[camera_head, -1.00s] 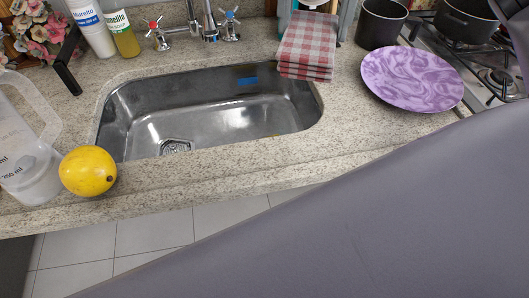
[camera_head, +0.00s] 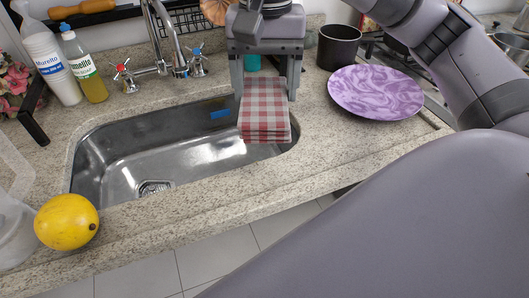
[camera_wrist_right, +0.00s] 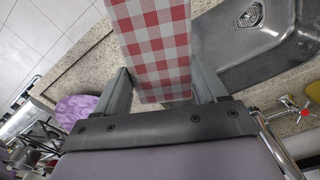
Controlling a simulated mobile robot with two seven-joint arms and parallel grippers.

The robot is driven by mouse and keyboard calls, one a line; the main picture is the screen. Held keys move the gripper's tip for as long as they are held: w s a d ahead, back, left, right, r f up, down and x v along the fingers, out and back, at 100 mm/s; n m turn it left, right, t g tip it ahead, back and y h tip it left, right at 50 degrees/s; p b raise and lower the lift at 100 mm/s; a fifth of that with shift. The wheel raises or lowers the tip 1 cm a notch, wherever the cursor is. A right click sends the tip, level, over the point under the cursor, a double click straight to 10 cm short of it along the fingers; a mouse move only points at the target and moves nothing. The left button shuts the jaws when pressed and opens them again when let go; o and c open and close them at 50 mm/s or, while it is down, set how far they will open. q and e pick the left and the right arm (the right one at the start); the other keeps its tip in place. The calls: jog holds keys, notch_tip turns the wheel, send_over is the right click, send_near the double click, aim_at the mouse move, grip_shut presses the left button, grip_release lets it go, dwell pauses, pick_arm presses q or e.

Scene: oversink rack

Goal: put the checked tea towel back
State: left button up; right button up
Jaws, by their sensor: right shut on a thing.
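The red-and-white checked tea towel (camera_head: 265,112) is folded in layers. In the right wrist view the towel (camera_wrist_right: 158,48) extends out from between the fingers of the gripper (camera_wrist_right: 163,92). The gripper body covers the towel's far end and the counter behind it. My left gripper is not in view.
The steel sink (camera_head: 110,150) has a tap (camera_head: 172,55) behind it. A purple plate (camera_head: 376,93) and dark pot (camera_head: 338,47) stand right of the towel. Bottles (camera_head: 84,70) stand at the back left, a yellow fruit (camera_head: 66,221) at the front left.

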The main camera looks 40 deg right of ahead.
jog(key=shift+f+b, duration=0.9)
jog(key=shift+f, duration=6)
jog(key=shift+f, duration=0.2)
jog(key=o, duration=0.9)
jog(key=shift+r, duration=0.15)
jog(key=shift+o, duration=0.2)
